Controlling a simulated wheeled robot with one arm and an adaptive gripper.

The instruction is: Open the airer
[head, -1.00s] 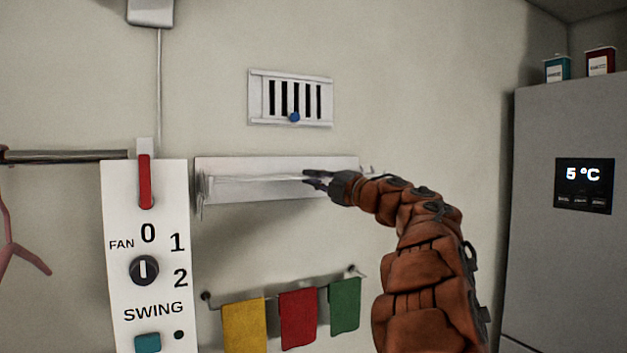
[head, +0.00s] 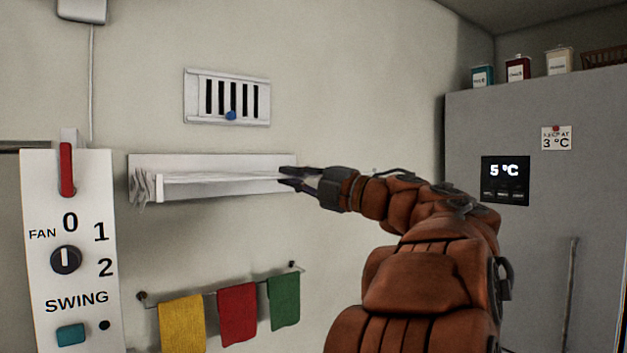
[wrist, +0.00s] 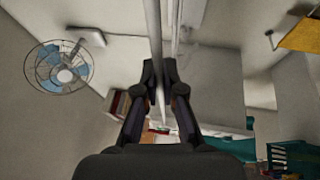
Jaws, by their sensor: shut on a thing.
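The airer is a long pale wall unit with a flat back plate (head: 215,161) below the vent. Its front rail (head: 215,178) stands out a little from the plate, with folded struts (head: 143,187) showing at the left end. My gripper (head: 284,177) is at the rail's right end, its fingers closed around it. In the wrist view, the pale rail (wrist: 155,30) runs between the two dark fingertips of my gripper (wrist: 159,70). The rail's right end is partly hidden by my gripper.
A vent (head: 228,97) with a blue knob is above. A towel rail with yellow (head: 182,322), red and green cloths hangs below. A switch panel (head: 70,250) stands at left, a grey fridge (head: 540,230) at right. The wrist view shows a fan (wrist: 62,68).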

